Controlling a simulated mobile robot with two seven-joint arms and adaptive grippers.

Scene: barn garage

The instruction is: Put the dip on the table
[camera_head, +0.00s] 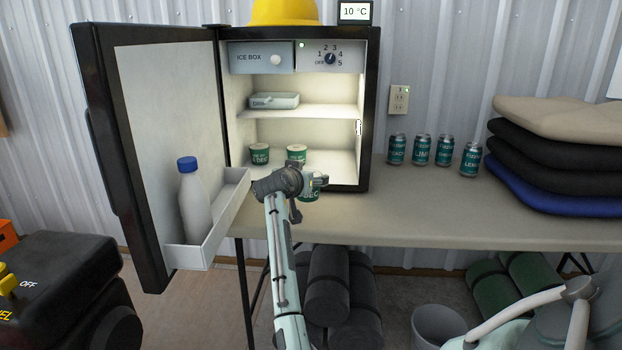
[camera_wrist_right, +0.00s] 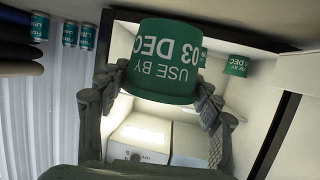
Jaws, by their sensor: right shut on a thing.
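A green dip tub (camera_head: 310,193) is between the fingers of my right gripper (camera_head: 308,184), just in front of the open fridge (camera_head: 374,90). In the right wrist view the tub (camera_wrist_right: 172,60) appears upside down, with "USE BY 03 DEC" on it and the gripper (camera_wrist_right: 163,82) shut around its sides. In the head view my arm partly covers it. Two similar tubs stand on the fridge floor, one on the left (camera_head: 259,153) and one behind my gripper (camera_head: 296,153). The beige table (camera_head: 420,215) carries the fridge. My left gripper is not in view.
The open fridge door (camera_head: 160,90) holds a white bottle (camera_head: 195,205) at the left. A lidded container (camera_head: 274,101) sits on the fridge shelf. Several cans (camera_head: 421,150) and stacked cushions (camera_head: 550,150) stand on the table at right. The table between fridge and cushions is bare in front.

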